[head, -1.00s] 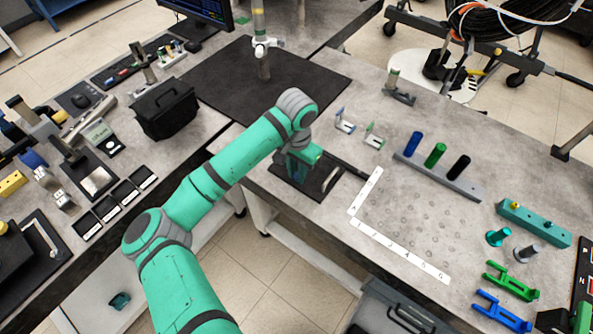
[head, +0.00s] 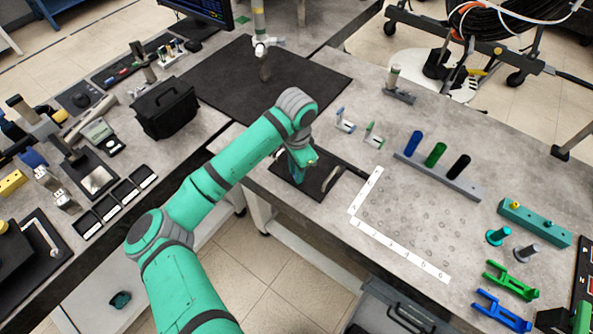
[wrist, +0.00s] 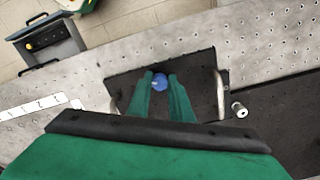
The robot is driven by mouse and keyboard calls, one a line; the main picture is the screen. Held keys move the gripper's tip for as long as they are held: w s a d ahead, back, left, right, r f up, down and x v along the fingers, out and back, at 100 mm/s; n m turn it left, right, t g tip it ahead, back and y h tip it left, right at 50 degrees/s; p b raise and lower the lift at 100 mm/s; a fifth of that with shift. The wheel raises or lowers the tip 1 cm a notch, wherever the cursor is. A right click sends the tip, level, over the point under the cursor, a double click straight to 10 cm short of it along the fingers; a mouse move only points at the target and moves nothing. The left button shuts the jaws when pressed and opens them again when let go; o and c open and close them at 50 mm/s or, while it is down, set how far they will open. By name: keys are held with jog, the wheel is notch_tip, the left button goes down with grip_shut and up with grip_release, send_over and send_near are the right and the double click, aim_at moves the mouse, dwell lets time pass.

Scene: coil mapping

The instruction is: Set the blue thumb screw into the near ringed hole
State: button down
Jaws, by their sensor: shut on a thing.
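A blue thumb screw (wrist: 159,82) sits between the two green fingers of my gripper (wrist: 160,78) in the wrist view. The fingers are shut on it. Below it is a black rectangular plate (wrist: 200,62) with a pale handle at each side. In the head view the same plate (head: 318,190) lies near the front edge of the bench, and my gripper (head: 299,180) is over its left part. The screw's shaft is hidden, and I cannot tell whether it touches the plate. No ringed hole can be made out; the screw and fingers cover part of the plate.
A white L-shaped numbered strip (head: 400,251) lies right of the plate. A rail with blue, green and black cylinders (head: 437,177) stands beyond it. Two small clip-like brackets (head: 345,123) stand behind the plate. A small silver cylinder (wrist: 239,109) lies beside the plate.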

jog(key=c, duration=1.5)
grip_release()
notch_tip(320, 180, up, 11)
jog(key=shift+f, duration=0.15)
